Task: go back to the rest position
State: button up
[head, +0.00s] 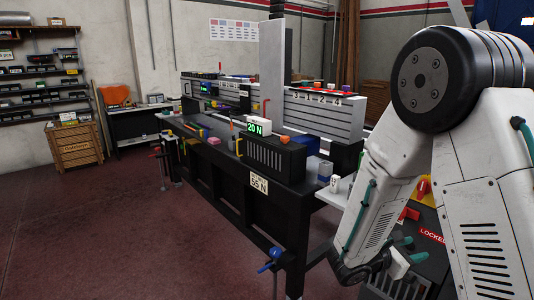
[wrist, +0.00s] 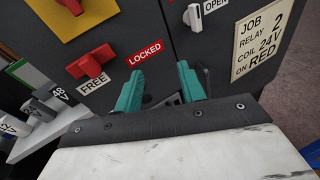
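My gripper (wrist: 161,78) shows in the wrist view as two teal fingers standing apart with nothing between them. It faces a dark cabinet (wrist: 135,30) carrying red knobs and labels. The fingertips are just below the LOCKED label (wrist: 144,54); whether they touch the panel I cannot tell. In the head view my arm fills the right side, folded downward, and the teal fingers (head: 403,250) show low in front of the cabinet, partly hidden by the arm.
A red knob (wrist: 91,62) sits above a FREE label, left of the fingers. A job card (wrist: 262,40) is at the right. A long black workbench (head: 225,160) with instruments stands left of my arm. Open floor (head: 100,220) lies at the left.

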jog(key=s+a+r+m+g+y, duration=0.1)
jog(key=s+r+m+g+y, duration=0.25)
jog(key=s+m, duration=0.4)
jog(key=s+a+r+m+g+y, duration=0.1)
jog(key=s+r+m+g+y, duration=0.2)
jog(key=s+m+g, duration=0.45)
jog(key=s+a+r+m+t+y, duration=0.5)
jog(key=s+a+r+t+y, duration=0.2)
jog(key=s+a+r+y, duration=0.2)
jog(key=shift+s+a+r+t, duration=0.35)
jog(key=shift+s+a, duration=0.35)
jog(key=shift+s, duration=0.45)
jog(key=shift+c, duration=0.6)
jog(key=shift+a, duration=0.1)
